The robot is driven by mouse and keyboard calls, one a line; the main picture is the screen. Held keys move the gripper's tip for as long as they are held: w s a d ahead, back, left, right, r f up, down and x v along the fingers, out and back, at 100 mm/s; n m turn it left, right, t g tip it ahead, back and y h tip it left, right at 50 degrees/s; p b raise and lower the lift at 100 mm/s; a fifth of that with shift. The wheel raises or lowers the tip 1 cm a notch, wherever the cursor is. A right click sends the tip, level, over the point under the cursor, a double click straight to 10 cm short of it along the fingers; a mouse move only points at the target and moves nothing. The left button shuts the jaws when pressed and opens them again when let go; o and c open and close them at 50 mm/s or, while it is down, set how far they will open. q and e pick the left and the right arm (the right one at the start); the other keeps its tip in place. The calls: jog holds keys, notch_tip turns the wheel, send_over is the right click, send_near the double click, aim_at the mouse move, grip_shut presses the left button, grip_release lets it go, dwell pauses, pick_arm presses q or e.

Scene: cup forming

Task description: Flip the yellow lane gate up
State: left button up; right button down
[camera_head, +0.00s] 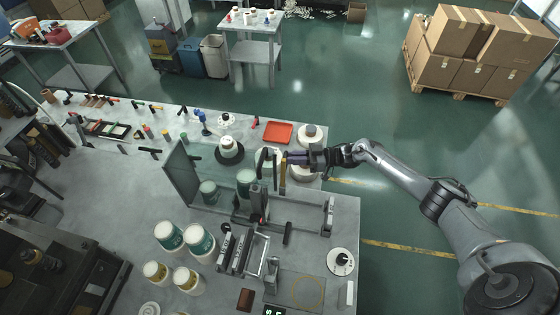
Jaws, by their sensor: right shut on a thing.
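The yellow lane gate (283,177) is a narrow yellow upright strip at the right end of the machine on the bench. My right gripper (290,158) comes in from the right and is shut on the upper part of the gate, which stands roughly upright. The fingertips partly hide the gate's top. A dark upright piece (264,163) stands just left of the gate. My left gripper is not in view.
A clear panel (190,172) stands left of the gate. White and green cups (200,241) stand in front. A red tray (277,132) and a round white-topped pot (310,133) lie behind the gripper. Green floor is open to the right.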

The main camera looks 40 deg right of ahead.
jog(key=shift+d+f, duration=0.1)
jog(key=shift+f, duration=0.05)
dwell(0.3)
jog(key=c, duration=1.1)
grip_release()
jog(key=b+v, duration=0.1)
jog(key=v, duration=0.9)
jog(key=shift+s+d+b, duration=0.2)
jog(key=shift+d+b, duration=0.1)
jog(key=shift+b, duration=0.1)
